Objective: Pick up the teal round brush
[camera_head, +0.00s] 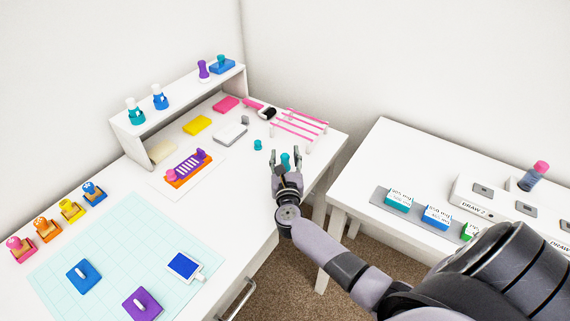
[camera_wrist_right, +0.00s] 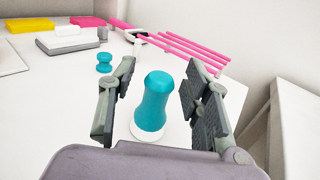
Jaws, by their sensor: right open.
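The teal round brush (camera_wrist_right: 153,103) stands upright on the white table, with a white rim at its base. In the head view it shows as a small teal shape (camera_head: 285,161) at my right gripper. My right gripper (camera_head: 286,160) is open, with one finger on each side of the brush. In the right wrist view its two fingers (camera_wrist_right: 158,105) stand apart around the brush, with visible gaps on both sides. My left gripper is not in view.
A small teal spool-like piece (camera_head: 257,145) stands just left of the gripper. Pink strips (camera_head: 300,122) and a pink-handled roller (camera_head: 266,112) lie farther back. A second white table (camera_head: 375,160) stands to the right across a gap.

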